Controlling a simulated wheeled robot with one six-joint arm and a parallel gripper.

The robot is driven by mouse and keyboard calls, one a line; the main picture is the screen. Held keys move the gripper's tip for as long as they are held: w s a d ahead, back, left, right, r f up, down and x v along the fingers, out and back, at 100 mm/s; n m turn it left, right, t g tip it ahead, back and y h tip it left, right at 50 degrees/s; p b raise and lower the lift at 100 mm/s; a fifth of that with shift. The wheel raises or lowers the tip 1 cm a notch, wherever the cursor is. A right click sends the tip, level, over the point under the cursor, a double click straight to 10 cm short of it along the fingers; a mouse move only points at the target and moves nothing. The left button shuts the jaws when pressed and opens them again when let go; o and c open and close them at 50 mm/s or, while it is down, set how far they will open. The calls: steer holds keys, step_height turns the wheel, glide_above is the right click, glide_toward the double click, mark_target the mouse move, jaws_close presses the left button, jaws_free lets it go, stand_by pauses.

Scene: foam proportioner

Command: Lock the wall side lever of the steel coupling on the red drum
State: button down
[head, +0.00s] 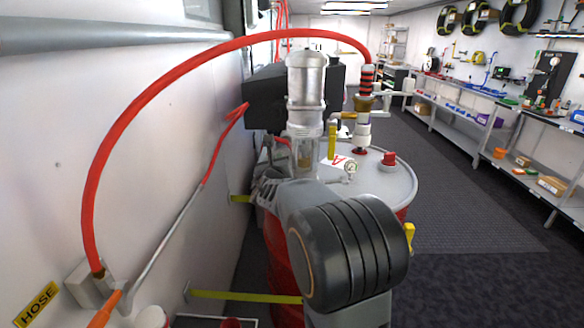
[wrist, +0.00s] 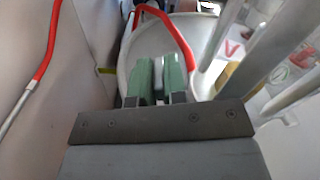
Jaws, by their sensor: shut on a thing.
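The red drum (head: 279,262) stands beside the left wall, with a pale lid (head: 398,182). The steel coupling (head: 363,130) stands upright on the lid, below the red and black hose end. One lever (head: 398,93) sticks out to its right, away from the wall. In the wrist view my gripper (wrist: 159,70) has its green fingers shut on a narrow grey piece, which appears to be the wall side lever (wrist: 158,62).
A red hose (head: 190,75) arches from the wall fitting to the coupling. A red cap (head: 388,159) and a small gauge (head: 350,168) sit on the lid. A yellow post (head: 332,141) stands close to the coupling. Shelving (head: 480,140) lines the right; the floor between is clear.

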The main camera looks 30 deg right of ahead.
stand_by(0.3)
steer(key=c, duration=1.2)
jaws_free()
steer(key=shift+o, duration=0.2)
